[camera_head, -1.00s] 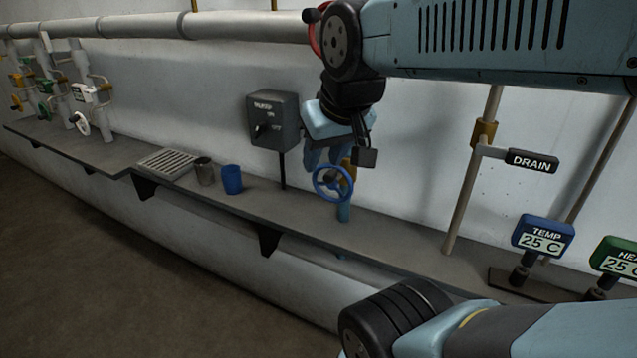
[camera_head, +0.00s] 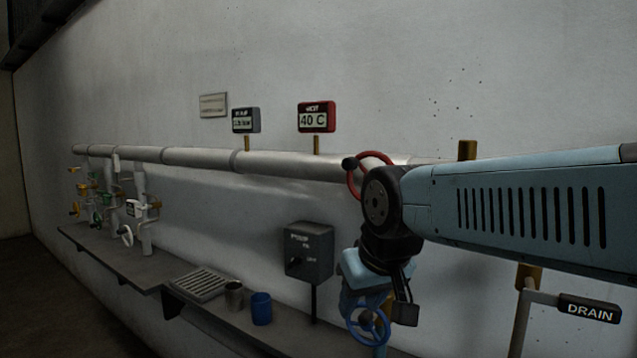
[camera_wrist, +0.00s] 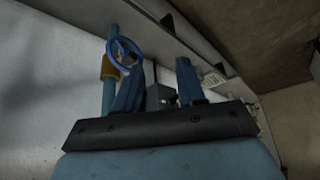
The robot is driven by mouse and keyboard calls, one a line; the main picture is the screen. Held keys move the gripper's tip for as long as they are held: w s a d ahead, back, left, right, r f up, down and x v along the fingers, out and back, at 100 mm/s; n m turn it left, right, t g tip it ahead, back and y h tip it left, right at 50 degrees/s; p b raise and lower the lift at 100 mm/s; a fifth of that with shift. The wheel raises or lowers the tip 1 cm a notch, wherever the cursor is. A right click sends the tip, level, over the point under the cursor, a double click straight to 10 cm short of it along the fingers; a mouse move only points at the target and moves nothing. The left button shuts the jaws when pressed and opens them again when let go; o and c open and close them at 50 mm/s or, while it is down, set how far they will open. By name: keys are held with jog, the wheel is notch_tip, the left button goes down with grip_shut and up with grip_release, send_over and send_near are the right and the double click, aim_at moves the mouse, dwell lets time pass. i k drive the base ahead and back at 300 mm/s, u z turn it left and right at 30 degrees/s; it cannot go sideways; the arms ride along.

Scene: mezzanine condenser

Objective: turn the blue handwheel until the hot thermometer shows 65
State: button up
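The blue handwheel (camera_head: 368,325) stands on a blue vertical pipe at the lower middle of the head view, partly behind my arm. It also shows in the wrist view (camera_wrist: 113,56) at upper left. My gripper (camera_wrist: 159,67) is open, with two blue fingers apart. The left finger overlaps the wheel's rim in the picture; I cannot tell whether they touch. The wheel's hub is not between the fingers. The hot thermometer (camera_head: 317,117), a red-framed display above the main pipe, reads 40 C.
A grey pump switch box (camera_head: 309,251) stands just left of the wheel. A blue cup (camera_head: 261,308), a metal cup (camera_head: 234,296) and a grate (camera_head: 200,285) sit on the shelf. A red wheel (camera_head: 358,180) is close behind my arm. The drain sign (camera_head: 589,309) is at right.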

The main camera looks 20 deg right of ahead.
aim_at(365, 320)
jog(key=u, duration=0.55)
jog(key=k, duration=0.85)
jog(key=z, duration=0.05)
